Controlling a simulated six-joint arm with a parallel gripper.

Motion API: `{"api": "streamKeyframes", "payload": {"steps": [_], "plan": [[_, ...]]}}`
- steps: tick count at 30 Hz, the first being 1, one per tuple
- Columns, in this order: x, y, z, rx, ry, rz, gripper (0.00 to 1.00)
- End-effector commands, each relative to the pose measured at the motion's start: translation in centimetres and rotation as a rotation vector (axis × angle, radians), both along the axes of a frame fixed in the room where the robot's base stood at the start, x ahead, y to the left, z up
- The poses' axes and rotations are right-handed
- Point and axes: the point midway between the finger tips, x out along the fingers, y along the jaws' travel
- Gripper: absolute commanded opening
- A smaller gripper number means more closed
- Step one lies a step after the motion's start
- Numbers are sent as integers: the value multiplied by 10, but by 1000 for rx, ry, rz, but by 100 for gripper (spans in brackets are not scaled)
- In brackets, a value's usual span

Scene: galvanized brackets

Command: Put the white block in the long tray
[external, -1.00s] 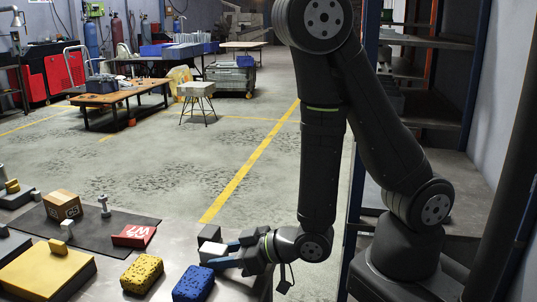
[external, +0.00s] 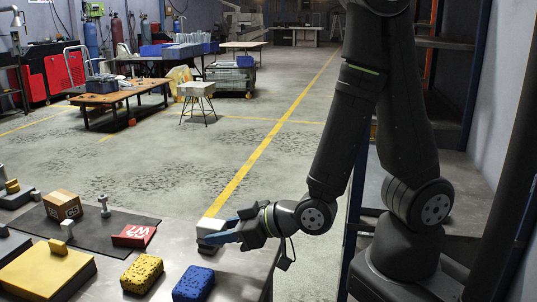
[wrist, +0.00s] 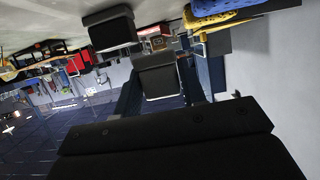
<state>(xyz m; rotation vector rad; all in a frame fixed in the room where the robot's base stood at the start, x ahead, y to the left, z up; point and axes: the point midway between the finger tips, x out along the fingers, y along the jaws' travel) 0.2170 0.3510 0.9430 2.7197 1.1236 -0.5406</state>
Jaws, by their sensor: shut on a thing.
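In the external view my gripper (external: 222,229) is shut on the white block (external: 211,225), near the table's right end. The block's top is pale and its near side is dark. In the wrist view the block (wrist: 160,80) looks grey and sits between the two blue fingers. A second dark block (wrist: 108,28) shows up and left of it there; in the external view it is hard to separate from the held one. I cannot tell for sure which thing is the long tray.
A blue sponge (external: 193,284) and a yellow sponge (external: 142,274) lie at the table's front. A dark mat (external: 95,229) carries a cardboard box (external: 62,206), a bolt (external: 104,206) and a red box (external: 134,235).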

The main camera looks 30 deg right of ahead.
Motion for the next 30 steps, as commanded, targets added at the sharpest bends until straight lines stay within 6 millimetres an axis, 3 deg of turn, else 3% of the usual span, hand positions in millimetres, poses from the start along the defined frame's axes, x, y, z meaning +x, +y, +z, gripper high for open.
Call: {"api": "streamKeyframes", "payload": {"steps": [9,23,26,30], "plan": [[0,0,28,3,-1,-1,11],[1,0,36,0,0,-1,11],[9,-2,34,-1,1,-18,11],[34,-9,29,-2,0,-71,11]]}}
